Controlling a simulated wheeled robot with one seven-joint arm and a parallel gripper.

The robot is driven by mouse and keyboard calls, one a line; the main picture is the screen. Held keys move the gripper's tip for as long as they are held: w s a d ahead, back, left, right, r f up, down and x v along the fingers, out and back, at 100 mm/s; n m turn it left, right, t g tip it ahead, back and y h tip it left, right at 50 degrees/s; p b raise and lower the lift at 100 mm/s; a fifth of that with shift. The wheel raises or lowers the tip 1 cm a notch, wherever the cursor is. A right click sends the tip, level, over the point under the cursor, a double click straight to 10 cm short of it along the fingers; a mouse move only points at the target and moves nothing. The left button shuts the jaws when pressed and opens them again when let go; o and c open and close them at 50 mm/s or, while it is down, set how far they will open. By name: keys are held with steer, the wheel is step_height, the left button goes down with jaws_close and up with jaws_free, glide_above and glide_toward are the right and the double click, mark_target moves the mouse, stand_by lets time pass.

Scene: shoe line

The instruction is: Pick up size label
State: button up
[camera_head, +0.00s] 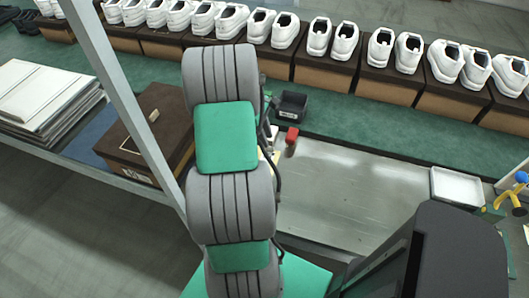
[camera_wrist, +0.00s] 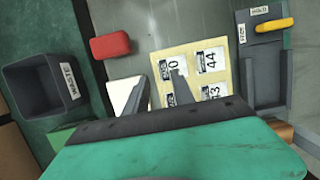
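A cream sheet of size labels (camera_wrist: 156,60) lies on the metal table in the wrist view. White labels reading 44 (camera_wrist: 210,60) and 43 (camera_wrist: 212,90) show on it, and another label, partly covered by a finger, ends in 0 (camera_wrist: 173,66). My gripper (camera_wrist: 159,88) is open, with two grey fingers apart; the right finger overlaps the sheet in the picture and the left one is beside its left edge. In the head view my arm hides the gripper and most of the sheet.
A red block (camera_wrist: 110,45) and a dark waste bin (camera_wrist: 38,86) are left of the sheet. A white item (camera_wrist: 120,91) lies by the left finger. A grey device with a yellow handle (camera_wrist: 274,25) stands right. A white tray (camera_head: 456,187) and a brown shoebox (camera_head: 140,145) flank the workspace.

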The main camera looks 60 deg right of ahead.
mark_target(271, 151)
steer(key=x, duration=0.4)
steer(key=shift+f, duration=0.2)
steer(key=shift+c, duration=0.2)
jaws_close()
